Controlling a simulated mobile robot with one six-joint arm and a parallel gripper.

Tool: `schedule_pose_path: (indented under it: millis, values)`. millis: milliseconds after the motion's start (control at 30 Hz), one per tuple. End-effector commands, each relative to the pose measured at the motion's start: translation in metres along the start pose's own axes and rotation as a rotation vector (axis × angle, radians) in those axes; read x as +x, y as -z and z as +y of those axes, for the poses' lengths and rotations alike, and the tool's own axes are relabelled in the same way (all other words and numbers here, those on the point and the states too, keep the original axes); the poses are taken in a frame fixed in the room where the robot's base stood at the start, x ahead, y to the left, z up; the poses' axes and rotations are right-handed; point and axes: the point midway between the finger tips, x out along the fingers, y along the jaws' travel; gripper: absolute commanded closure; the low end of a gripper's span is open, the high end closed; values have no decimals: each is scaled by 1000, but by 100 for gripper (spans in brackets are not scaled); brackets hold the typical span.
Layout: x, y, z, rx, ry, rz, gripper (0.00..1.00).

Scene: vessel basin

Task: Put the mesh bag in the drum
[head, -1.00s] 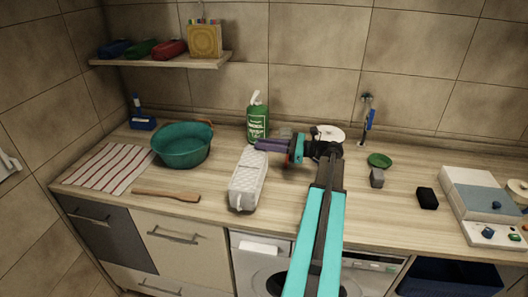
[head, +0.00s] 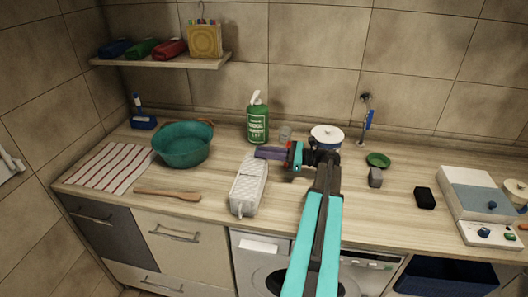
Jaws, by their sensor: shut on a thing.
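The mesh bag (head: 247,188) is a long, white, quilted-looking bundle. It is at the middle of the wooden counter in the head view, its narrow end towards the front edge. My gripper (head: 268,153) reaches from the right and is shut on the bag's far upper end. Whether the bag rests on the counter or hangs just above it is hard to tell. The washing machine (head: 253,268) stands under the counter, partly hidden by my arm; only part of its round front shows, and the inside of the drum is not visible.
A green bottle (head: 257,122) and a small glass jar (head: 285,134) stand behind my gripper. A white-lidded pot (head: 326,133) is behind my wrist.

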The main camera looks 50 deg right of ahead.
Motion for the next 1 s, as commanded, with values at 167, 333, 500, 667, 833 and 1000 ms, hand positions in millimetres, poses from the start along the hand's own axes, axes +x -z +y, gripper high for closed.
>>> schedule_pose_path:
  millis: [167,333,500,667,833,1000]
  values:
    - [0,0,0,0,0,-1,100]
    - [0,2,0,0,0,-1,100]
    - [0,2,0,0,0,0,68]
    - [0,2,0,0,0,0,66]
    - [0,2,0,0,0,0,66]
    - [0,0,0,0,0,0,66]
